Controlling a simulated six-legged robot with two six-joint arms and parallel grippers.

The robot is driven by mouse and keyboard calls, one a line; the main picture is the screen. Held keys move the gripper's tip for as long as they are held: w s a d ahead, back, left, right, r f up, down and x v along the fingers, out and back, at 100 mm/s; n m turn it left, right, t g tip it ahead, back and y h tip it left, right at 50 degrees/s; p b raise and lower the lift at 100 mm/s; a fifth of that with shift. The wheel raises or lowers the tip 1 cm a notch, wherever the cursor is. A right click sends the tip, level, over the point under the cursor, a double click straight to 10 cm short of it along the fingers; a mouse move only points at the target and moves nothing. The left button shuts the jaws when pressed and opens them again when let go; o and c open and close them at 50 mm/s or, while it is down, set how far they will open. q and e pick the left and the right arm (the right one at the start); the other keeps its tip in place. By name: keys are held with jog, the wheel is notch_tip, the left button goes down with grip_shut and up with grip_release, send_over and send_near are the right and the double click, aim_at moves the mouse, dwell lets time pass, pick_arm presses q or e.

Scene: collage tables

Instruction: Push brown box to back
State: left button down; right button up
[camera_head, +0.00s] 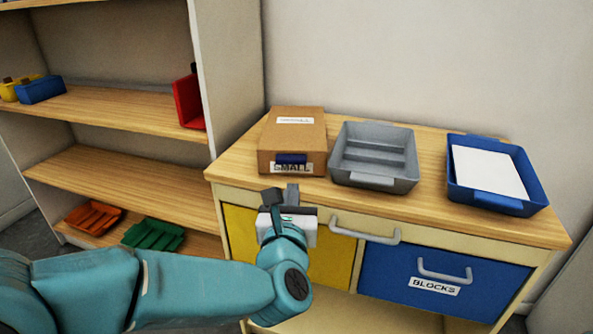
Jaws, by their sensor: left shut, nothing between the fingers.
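The brown box (291,132) sits at the left end of the wooden cabinet top, with a white label on its lid and a "SMALL" label on its front. Its front face is close to the front edge of the top, and there is a little wood showing behind it. My left gripper (292,190) is shut and empty. It is in front of the box and low, near the cabinet's front edge, over the yellow drawer in the picture. I cannot tell whether its tips touch the box. A dark blue piece (291,159) shows against the box's front. My right gripper is not in view.
A grey tray (347,177) stands right beside the box. A blue tray (533,188) with white paper is further right. The cabinet (228,172) has drawer handles (364,236) jutting out in front. A shelf unit (232,75) rises at the left, and a wall is behind.

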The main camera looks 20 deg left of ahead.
aim_at(298, 162)
pick_arm(q)
jog(key=x, duration=0.9)
jog(key=shift+p, duration=0.4)
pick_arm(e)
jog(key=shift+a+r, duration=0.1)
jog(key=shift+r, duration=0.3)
pick_arm(q)
jog(key=shift+d, duration=0.1)
